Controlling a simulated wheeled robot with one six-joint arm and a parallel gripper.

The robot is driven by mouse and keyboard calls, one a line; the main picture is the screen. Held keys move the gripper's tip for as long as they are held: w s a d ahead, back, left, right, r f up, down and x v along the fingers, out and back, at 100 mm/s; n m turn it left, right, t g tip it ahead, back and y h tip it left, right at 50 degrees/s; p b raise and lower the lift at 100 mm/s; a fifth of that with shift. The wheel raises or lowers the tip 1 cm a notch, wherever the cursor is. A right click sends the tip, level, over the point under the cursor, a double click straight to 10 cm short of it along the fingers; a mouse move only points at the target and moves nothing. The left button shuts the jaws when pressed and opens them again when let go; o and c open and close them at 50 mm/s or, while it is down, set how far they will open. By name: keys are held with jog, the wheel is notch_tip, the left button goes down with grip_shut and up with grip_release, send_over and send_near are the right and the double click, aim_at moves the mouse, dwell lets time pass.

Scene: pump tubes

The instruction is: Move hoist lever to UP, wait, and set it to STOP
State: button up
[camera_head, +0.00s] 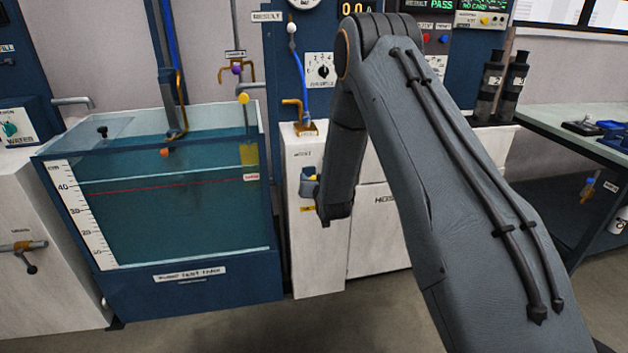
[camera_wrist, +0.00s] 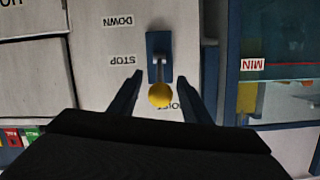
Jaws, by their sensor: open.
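The hoist lever has a yellow ball knob (camera_wrist: 160,96) on a short metal stem, set on a blue plate (camera_wrist: 158,43) on a white cabinet front. In the wrist view the picture is upside down. The DOWN label (camera_wrist: 117,21) and the STOP label (camera_wrist: 122,59) read beside the plate; no UP label is readable. The stem lies level with STOP, with the knob lower in the picture. My gripper (camera_wrist: 159,79) is open, its dark fingers either side of the knob, with gaps on both sides. In the head view my forearm hides the gripper; the blue lever plate (camera_head: 311,187) shows beside it.
A water tank (camera_head: 170,190) with a level scale stands left of the white cabinet (camera_head: 318,265). A blue panel with a dial (camera_head: 320,70) rises behind. A bench (camera_head: 572,125) with blue items stands at the right. The floor in front is clear.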

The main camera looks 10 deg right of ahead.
jog(key=v, duration=0.7)
jog(key=shift+s, duration=0.35)
jog(key=shift+r, duration=0.15)
jog(key=s+r+g+p, duration=0.1)
jog(key=s+r+g, duration=0.3)
jog(key=s, duration=1)
jog(key=s+r+n+g+p, duration=0.1)
jog(key=s+g, duration=0.5)
jog(key=s, duration=0.8)
jog(key=s+r+n+g+p, duration=0.1)
jog(key=s+r+g, duration=0.4)
jog(key=s, duration=0.9)
jog(key=shift+r+p, duration=0.85)
dwell(0.8)
